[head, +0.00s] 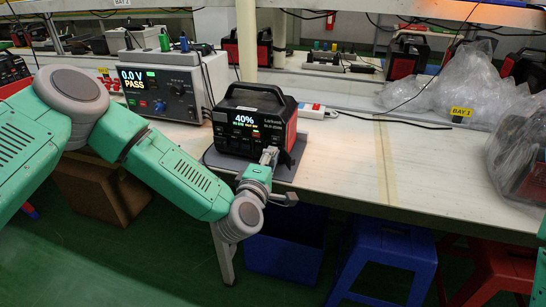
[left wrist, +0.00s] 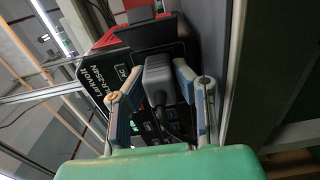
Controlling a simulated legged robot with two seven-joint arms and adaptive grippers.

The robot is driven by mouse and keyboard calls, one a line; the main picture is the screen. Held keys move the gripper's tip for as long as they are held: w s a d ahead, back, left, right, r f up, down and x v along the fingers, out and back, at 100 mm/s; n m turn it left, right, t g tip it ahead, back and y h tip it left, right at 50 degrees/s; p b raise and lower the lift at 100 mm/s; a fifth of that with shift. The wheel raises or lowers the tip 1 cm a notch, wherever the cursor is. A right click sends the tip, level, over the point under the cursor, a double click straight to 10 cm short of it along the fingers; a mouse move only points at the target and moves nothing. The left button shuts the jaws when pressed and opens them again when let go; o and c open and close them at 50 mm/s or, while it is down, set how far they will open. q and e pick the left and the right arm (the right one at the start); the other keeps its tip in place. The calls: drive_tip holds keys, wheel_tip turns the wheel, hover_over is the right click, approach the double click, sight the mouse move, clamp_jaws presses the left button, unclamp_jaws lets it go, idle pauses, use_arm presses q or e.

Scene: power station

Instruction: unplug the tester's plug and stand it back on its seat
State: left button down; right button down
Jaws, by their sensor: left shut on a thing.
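The black and red power station (head: 255,118) stands on a grey mat on the bench, its display reading 40%. My left gripper (head: 269,157) is at the right of its front face. In the left wrist view, the two fingers are closed on either side of the grey plug (left wrist: 157,75), which sits against the AC side of the power station (left wrist: 115,62). A dark cable hangs from the plug. The tester (head: 168,85), showing 0.0 V and PASS, stands to the left on the bench. I cannot make out the plug's seat. My right gripper is out of view.
Clear plastic bags (head: 465,80) fill the right rear of the bench (head: 425,170). The bench between is mostly clear. Blue stools (head: 385,255) and red stools stand below.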

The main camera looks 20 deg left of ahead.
use_arm(q)
drive_tip(key=shift+s+d, duration=0.1)
drive_tip(key=shift+d, duration=0.05)
drive_tip(key=shift+s+a+r, duration=0.1)
drive_tip(key=shift+s+a, duration=0.05)
drive_tip(key=shift+a, duration=0.05)
drive_tip(key=shift+s+d, duration=0.15)
drive_tip(key=shift+s, duration=0.35)
drive_tip(key=shift+s+p, duration=0.65)
drive_tip(key=shift+s, duration=0.8)
